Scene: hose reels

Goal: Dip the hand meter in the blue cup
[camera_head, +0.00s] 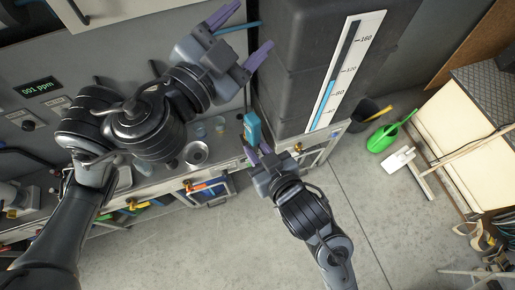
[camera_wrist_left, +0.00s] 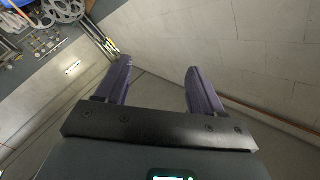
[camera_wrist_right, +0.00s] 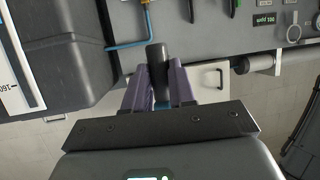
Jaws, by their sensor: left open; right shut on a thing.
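The hand meter (camera_head: 252,128) is a light blue handheld body at the counter's front edge in the head view. My right gripper (camera_head: 258,151) is shut on it from below in the picture. In the right wrist view the meter's dark cylindrical end (camera_wrist_right: 156,62) sticks out between the purple fingers. Two small cups, one on the left (camera_head: 199,130) and one on the right (camera_head: 219,126), stand on the counter left of the meter. Both look faintly bluish, and I cannot tell surely which is the blue cup. My left gripper (camera_head: 243,35) is open and empty, high over the counter.
A round metal dish (camera_head: 196,153) sits near the cups. A large dark tank (camera_head: 312,65) with a level gauge (camera_head: 345,70) stands right of the meter. A blue pipe (camera_head: 238,28) runs by my left gripper. A green watering can (camera_head: 385,137) is on the floor, which is open at the front.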

